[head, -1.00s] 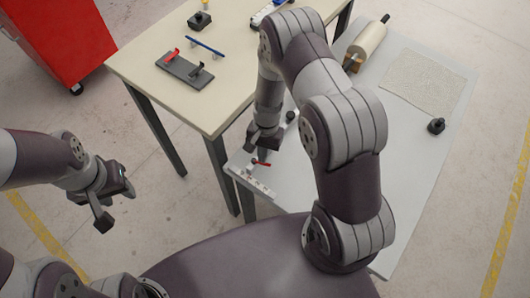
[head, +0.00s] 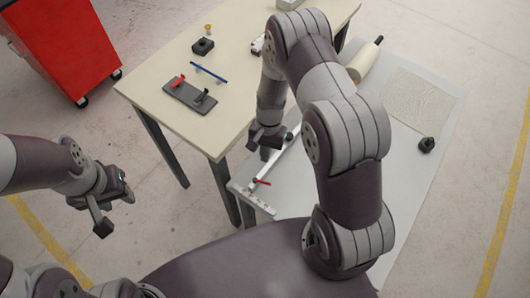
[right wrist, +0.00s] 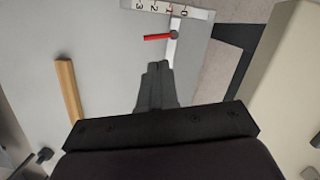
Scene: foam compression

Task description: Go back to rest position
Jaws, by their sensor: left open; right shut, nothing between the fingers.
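My left gripper (head: 108,210) hangs open and empty at the left of the head view, over the floor. My right gripper (head: 266,140) is shut and empty, above the near left part of the grey-white table (head: 330,185). Its closed fingertips (right wrist: 156,70) point away from the camera in the right wrist view. They look apart from the white ruler-like gauge (head: 258,197) with a red lever (head: 262,182). The gauge's numbered scale (right wrist: 165,8) and lever (right wrist: 158,37) also show in the right wrist view. My right arm hides part of the grey-white table.
The beige table (head: 150,88) bears a dark fixture (head: 189,96), a blue rod (head: 208,73) and a black block (head: 203,46). A cream roller (head: 365,62), a textured sheet (head: 418,105) and a black knob (head: 426,145) are on the grey-white table. A red cabinet (head: 65,45) stands upper left.

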